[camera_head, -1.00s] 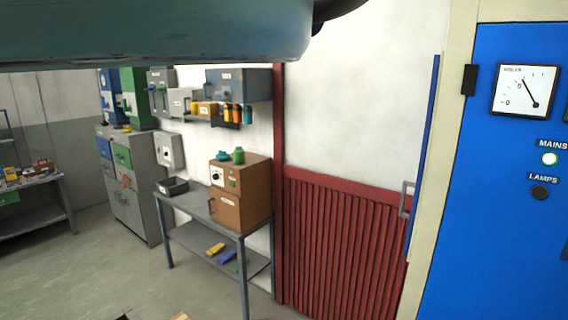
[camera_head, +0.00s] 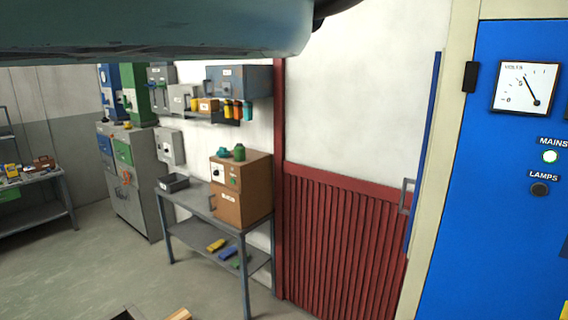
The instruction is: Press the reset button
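A blue electrical panel (camera_head: 475,200) fills the right side of the head view. It carries a volts gauge (camera_head: 524,88), a lit whitish-green MAINS lamp (camera_head: 549,157) and a dark round LAMPS knob or button (camera_head: 539,189). No button labelled reset can be read in this view. A brown box with a small dial and a green spot (camera_head: 239,171) stands on the grey table; its labels are too small to read. A teal-grey part of my arm crosses the top of the view. My gripper is not in view.
A grey metal table (camera_head: 215,226) stands against the wall, with a dark tray (camera_head: 172,183) on top. Grey cabinets (camera_head: 140,187) stand behind it. A blue door edge with a handle (camera_head: 407,197) juts beside the panel. Open floor (camera_head: 70,265) lies at left.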

